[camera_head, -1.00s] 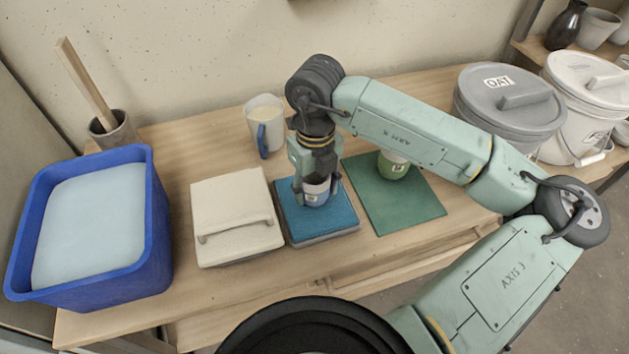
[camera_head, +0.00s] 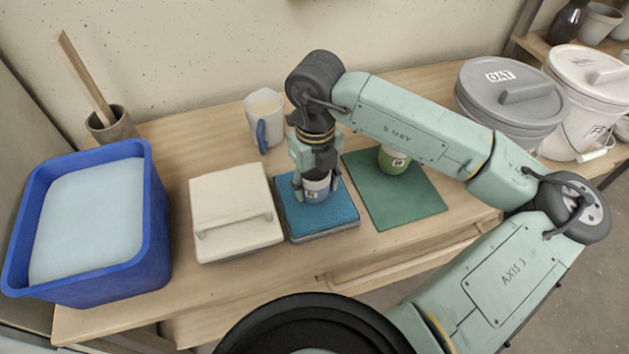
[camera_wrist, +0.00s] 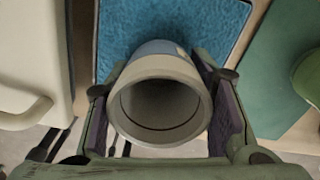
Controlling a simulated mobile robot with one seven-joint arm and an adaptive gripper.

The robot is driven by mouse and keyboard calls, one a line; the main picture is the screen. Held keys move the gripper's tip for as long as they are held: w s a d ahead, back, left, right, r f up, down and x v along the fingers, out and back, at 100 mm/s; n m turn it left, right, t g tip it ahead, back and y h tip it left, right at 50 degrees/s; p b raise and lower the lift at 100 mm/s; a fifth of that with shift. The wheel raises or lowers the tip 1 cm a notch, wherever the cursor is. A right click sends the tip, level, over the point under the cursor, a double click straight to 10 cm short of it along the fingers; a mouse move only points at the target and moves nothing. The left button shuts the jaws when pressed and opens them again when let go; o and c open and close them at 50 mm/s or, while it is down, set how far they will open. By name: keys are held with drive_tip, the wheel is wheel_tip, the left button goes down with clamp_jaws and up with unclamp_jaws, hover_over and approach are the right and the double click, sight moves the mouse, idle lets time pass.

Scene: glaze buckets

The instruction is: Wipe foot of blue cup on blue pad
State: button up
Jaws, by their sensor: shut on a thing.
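The blue cup (camera_head: 315,189) is upright over the blue pad (camera_head: 342,213), with a blue body and a pale rim. My gripper (camera_head: 316,181) comes down from above and is shut on the cup, one finger on each side. In the wrist view the cup (camera_wrist: 160,108) shows its open, empty mouth between the fingers, with the blue pad (camera_wrist: 190,22) behind it. The cup's foot is hidden in the wrist view. In the head view its lower end looks at or very near the pad's surface; I cannot tell if it touches.
A lidded cream box (camera_head: 235,212) is left of the pad. A green mat (camera_head: 415,200) with a green cup (camera_head: 392,160) is on the right. A pitcher (camera_head: 265,118) stands behind. A blue tub (camera_head: 160,215) of pale liquid is far left. Lidded buckets (camera_head: 510,95) stand at right.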

drive_tip(key=shift+f+b, duration=0.35)
drive_tip(key=shift+b, duration=0.05)
